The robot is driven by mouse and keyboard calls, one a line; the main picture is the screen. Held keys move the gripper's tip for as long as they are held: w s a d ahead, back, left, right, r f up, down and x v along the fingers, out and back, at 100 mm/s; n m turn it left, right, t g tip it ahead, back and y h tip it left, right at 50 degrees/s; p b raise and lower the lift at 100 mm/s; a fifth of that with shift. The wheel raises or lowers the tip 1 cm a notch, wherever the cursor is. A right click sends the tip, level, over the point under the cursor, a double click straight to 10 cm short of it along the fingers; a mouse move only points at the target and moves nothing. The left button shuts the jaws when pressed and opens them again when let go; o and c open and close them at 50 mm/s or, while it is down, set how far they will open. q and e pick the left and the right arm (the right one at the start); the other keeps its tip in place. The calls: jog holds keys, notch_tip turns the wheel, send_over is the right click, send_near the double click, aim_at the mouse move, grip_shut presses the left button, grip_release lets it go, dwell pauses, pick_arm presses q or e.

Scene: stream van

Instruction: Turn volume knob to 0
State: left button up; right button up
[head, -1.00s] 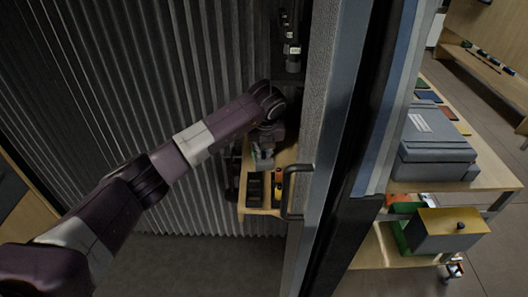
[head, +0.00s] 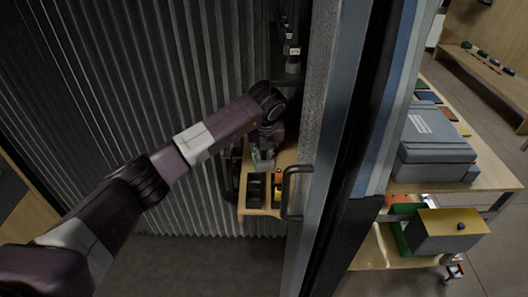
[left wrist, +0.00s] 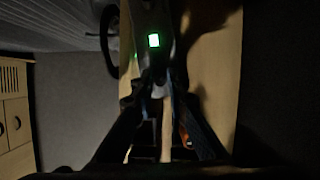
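My left arm reaches in from the left in the head view, and my left gripper (head: 263,157) is over a small wooden shelf (head: 285,158). My right gripper is not in view.
Dark open boxes (head: 256,190) and an orange-topped item (head: 278,179) stand on the shelf. A black door handle (head: 288,195) is close to its right. A corrugated wall (head: 120,90) lies behind my arm. Outside, a grey case (head: 434,145) rests on a table.

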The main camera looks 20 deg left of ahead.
pick_arm(q)
jog(key=o, duration=0.3)
dwell(0.4)
